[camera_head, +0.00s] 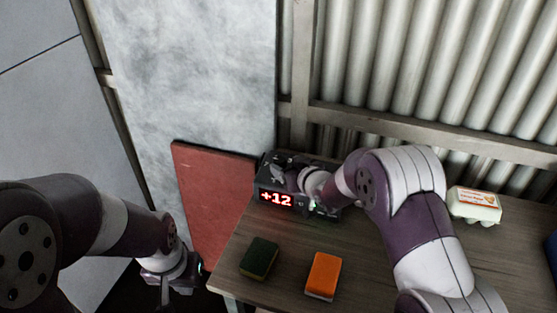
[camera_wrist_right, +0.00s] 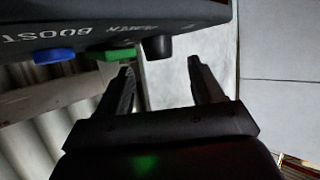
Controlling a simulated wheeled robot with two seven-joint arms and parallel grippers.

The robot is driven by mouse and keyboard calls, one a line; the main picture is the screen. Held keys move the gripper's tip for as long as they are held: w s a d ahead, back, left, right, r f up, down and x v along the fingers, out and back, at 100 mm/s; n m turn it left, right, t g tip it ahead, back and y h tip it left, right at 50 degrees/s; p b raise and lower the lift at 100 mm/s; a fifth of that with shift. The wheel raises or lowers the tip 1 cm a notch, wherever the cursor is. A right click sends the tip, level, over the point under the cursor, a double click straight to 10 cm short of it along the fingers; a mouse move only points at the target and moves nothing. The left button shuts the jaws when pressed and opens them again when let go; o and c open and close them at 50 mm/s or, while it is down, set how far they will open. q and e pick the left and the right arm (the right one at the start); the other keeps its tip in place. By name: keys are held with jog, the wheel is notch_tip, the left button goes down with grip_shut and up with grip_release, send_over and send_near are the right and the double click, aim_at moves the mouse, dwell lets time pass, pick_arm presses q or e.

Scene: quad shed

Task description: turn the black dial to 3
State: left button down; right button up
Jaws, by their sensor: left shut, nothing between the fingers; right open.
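A dark box-shaped device (camera_head: 264,180) stands on the table against the wall, with a red display (camera_head: 276,199) reading +12. In the right wrist view its front panel (camera_wrist_right: 215,12) shows upside down. It carries a blue button (camera_wrist_right: 54,56), a green button (camera_wrist_right: 110,53) and the black dial (camera_wrist_right: 158,48). My right gripper (camera_wrist_right: 161,66) is open and empty, its fingertips spread either side of the dial and apparently just short of it. The dial's pointer and numbers cannot be read. My left gripper (camera_head: 170,287) is shut and empty, low beside the table's left edge.
A dark green-and-yellow sponge (camera_head: 259,258) and an orange sponge (camera_head: 323,276) lie on the wooden table (camera_head: 375,255) in front of the device. An egg carton (camera_head: 474,204) sits at the right. A red panel (camera_head: 213,198) leans behind the table's left edge.

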aim_at(280, 161)
jog(key=x, duration=0.6)
jog(key=shift+f, duration=0.1)
jog(key=c, duration=1)
